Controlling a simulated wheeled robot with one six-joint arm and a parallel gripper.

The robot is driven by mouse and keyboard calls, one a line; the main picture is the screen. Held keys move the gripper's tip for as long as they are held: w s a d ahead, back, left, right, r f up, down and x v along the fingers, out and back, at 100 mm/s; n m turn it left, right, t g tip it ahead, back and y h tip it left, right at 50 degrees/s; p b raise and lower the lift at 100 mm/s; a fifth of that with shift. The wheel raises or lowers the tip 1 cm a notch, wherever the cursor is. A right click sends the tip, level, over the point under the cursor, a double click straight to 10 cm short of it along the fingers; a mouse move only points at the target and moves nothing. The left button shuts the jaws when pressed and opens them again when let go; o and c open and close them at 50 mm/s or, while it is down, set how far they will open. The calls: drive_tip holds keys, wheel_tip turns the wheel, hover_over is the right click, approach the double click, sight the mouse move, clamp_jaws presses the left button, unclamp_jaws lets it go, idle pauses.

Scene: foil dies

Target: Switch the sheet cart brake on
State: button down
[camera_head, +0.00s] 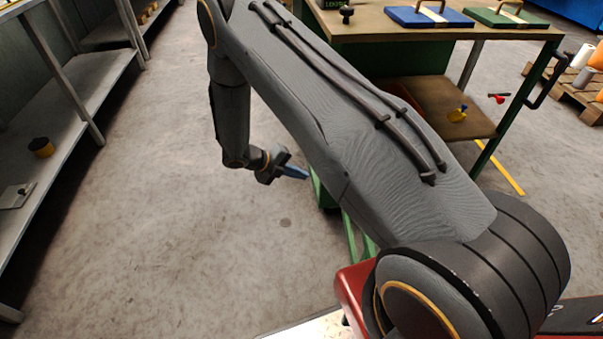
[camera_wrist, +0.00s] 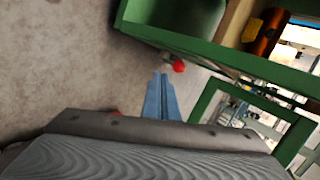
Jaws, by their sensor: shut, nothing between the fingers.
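My gripper (camera_head: 294,171) has its blue fingers shut, with nothing between them. It points at the green lower frame at the left end of a green-framed table (camera_head: 380,28), which I take for the sheet cart. In the wrist view the closed fingers (camera_wrist: 163,98) point at a small red knob (camera_wrist: 179,66) beside a green beam (camera_wrist: 225,58). The knob is just past the fingertips, slightly right; I cannot tell if they touch. It may be the brake's end; its lever is not clear. My arm hides much of the cart in the head view.
A blue case (camera_head: 428,18) and a green case (camera_head: 505,18) lie on the tabletop. A grey shelf (camera_head: 75,130) with a dark and yellow cup (camera_head: 41,147) stands left. A pallet (camera_head: 565,85) is at far right. The floor (camera_head: 180,220) between shelf and cart is clear.

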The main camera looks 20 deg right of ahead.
drive_tip(key=d+f, duration=0.4)
drive_tip(key=d, duration=0.5)
drive_tip(key=shift+d, duration=0.15)
drive_tip(key=shift+w, duration=0.1)
